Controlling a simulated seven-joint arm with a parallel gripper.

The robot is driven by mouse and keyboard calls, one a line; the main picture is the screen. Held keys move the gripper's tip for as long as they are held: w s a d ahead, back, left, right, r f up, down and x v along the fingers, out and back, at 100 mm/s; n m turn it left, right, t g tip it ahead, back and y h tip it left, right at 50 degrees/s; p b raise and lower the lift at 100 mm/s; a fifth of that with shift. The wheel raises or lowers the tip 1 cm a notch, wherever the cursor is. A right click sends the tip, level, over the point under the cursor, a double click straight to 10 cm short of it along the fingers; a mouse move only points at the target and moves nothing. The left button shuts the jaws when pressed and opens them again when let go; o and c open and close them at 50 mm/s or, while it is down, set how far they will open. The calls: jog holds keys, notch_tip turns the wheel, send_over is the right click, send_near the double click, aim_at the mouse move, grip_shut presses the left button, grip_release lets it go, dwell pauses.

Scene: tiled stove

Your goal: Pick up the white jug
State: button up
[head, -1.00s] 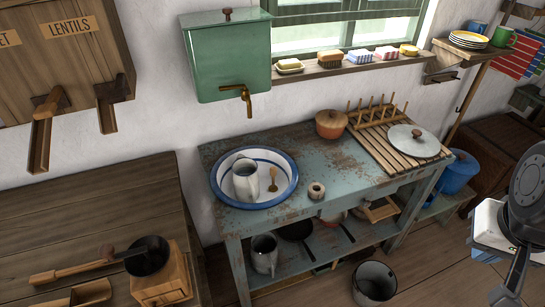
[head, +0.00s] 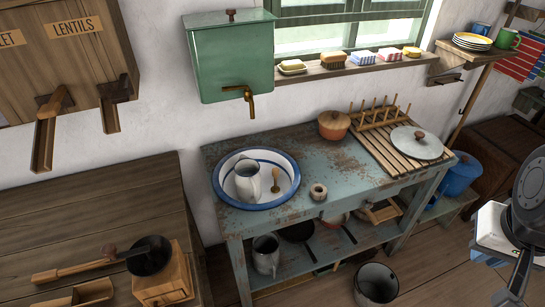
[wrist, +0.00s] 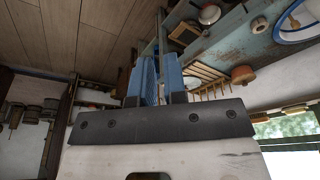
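The white jug (head: 248,181) stands upright in a white basin with a blue rim (head: 226,196) on the worn blue table. Its handle side is hard to make out. My gripper (head: 484,257) is at the right edge of the head view, far to the right of the jug and apart from it. In the wrist view its two blue fingers (wrist: 160,78) stand a little apart, with nothing visibly held. The basin also shows at the top right of the wrist view (wrist: 280,33); the jug is not clear there.
A wooden spoon (head: 275,181) lies in the basin beside the jug. A brass tap (head: 247,98) on a green tank hangs above. A grey jug (head: 265,255) stands below.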

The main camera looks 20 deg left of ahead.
jog(key=o, duration=1.3)
